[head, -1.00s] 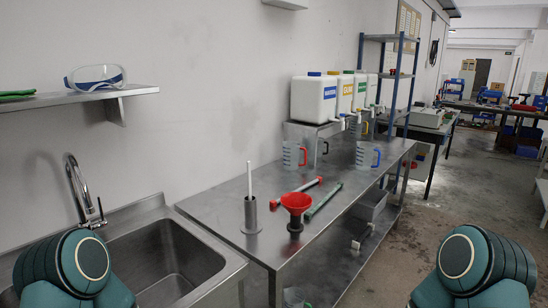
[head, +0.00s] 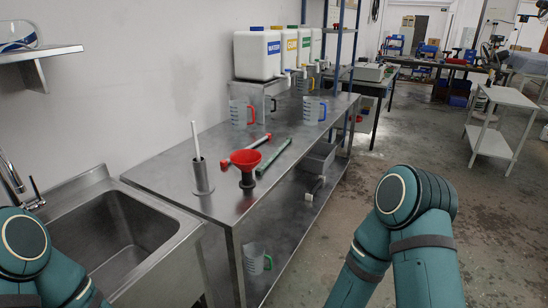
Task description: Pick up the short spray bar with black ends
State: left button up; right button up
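Only upper parts of my two arms show, at the lower left and lower right. Neither gripper is in view.
The steel table (head: 150,176) also bears a red funnel (head: 246,160), a metal cylinder with a white rod (head: 202,178), jugs (head: 314,111) and white canisters (head: 257,55). A sink (head: 115,235) adjoins at left. Floor at right is clear up to a white trolley (head: 492,142).

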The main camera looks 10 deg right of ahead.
aim_at(259, 171)
jog(key=i+l, duration=0.4)
jog(key=l, duration=0.15)
jog(key=i+l, duration=0.4)
jog(key=l, duration=0.2)
jog(key=i+l, duration=0.4)
jog(key=l, duration=0.15)
